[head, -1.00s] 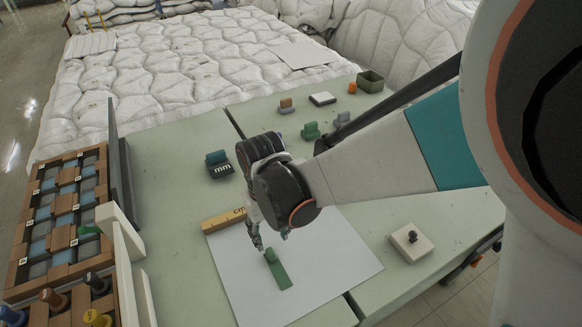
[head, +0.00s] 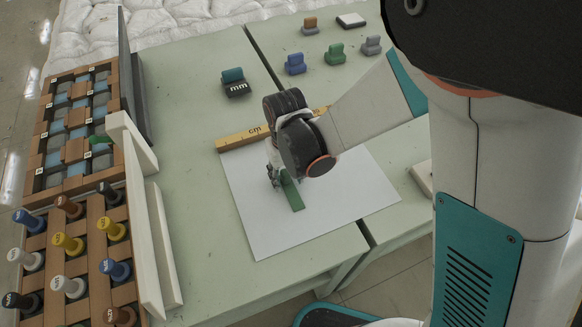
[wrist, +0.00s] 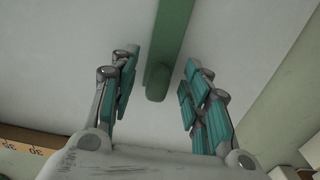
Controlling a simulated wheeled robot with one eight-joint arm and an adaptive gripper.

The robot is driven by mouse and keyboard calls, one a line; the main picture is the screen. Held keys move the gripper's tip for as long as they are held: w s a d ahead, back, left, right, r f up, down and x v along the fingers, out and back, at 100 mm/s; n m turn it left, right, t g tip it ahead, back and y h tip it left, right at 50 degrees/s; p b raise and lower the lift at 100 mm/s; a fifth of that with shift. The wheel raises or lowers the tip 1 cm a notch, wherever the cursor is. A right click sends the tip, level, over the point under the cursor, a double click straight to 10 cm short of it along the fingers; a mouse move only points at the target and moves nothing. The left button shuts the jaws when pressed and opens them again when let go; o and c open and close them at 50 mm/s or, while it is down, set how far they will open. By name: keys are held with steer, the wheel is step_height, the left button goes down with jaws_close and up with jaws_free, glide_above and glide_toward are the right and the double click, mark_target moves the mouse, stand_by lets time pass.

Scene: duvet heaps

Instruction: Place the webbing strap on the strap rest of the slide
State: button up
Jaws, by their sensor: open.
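A green strip (head: 291,194) with a raised rounded end lies on the white sheet (head: 255,225); it is the only strap-like thing I make out. In the wrist view the strip (wrist: 175,25) runs between my fingers from the top. My gripper (head: 274,177) is low over its far end in the head view. In the wrist view my gripper (wrist: 158,75) is open, one finger on each side of the raised end, with gaps showing on both sides. I cannot tell for sure which thing is the slide or its strap rest.
A yellow ruler (head: 245,137) lies behind the sheet. Wooden racks (head: 40,232) with coloured pegs and a white upright frame (head: 150,215) stand left. Several small blocks, including a blue one (head: 295,64) and a green one (head: 335,54), stand at the back. Green table is clear between.

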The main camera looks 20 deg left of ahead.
steer(key=shift+f, duration=0.35)
steer(key=shift+r, duration=0.1)
jaws_close()
